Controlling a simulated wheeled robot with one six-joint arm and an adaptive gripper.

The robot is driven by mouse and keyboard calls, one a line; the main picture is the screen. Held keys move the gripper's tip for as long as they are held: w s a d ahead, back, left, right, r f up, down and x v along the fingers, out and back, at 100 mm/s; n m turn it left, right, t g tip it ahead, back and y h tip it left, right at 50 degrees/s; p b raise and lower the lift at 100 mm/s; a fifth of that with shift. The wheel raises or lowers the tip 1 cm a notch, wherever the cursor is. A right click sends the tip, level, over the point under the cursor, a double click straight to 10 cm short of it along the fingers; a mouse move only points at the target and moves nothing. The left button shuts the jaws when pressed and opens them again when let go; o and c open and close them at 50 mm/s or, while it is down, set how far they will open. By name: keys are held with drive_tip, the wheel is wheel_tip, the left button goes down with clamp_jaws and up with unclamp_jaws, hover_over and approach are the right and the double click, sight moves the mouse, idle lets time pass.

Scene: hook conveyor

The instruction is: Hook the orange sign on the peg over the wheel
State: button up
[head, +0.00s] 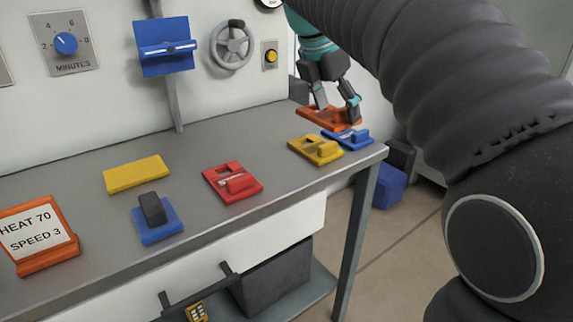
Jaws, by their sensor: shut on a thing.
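An orange sign (312,117), flat with an opening and a raised part, is at the far right end of the grey table. My gripper (338,109) points down at it from above and is shut on it; the fingers hide part of the sign. I cannot tell whether the sign touches the table. The grey wheel (232,46) is on the white panel, left of my gripper. A small dark stub (236,23) shows at the wheel's top; I cannot tell whether it is the peg or the wheel's handle.
A blue sign (348,139) and a yellow sign (315,150) lie close to the orange one. A red sign (232,183), a blue one with a dark block (156,222), a yellow plate (136,174) and an orange text stand (40,235) are further left. A blue sign (166,42) hangs on the panel.

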sight(287, 168)
drive_tip(key=a+f, duration=0.2)
drive_tip(key=a, duration=0.1)
drive_tip(key=a+f, duration=0.2)
drive_tip(key=a, duration=0.1)
drive_tip(key=s+a+f, duration=0.1)
drive_tip(key=a+f, duration=0.1)
drive_tip(key=a, duration=0.2)
drive_tip(key=shift+a+f+b, duration=0.1)
drive_tip(key=shift+f+b, duration=0.1)
drive_tip(key=shift+b, duration=0.1)
drive_tip(key=shift+f, duration=1.75)
drive_tip(key=shift+f, duration=0.15)
drive_tip(key=o, duration=1.2)
drive_tip(key=shift+c, duration=0.2)
drive_tip(key=shift+f+b, duration=0.15)
drive_tip(key=shift+b, duration=0.15)
drive_tip(key=p+v, duration=0.1)
drive_tip(key=v, duration=1.3)
drive_tip(key=shift+d, duration=0.25)
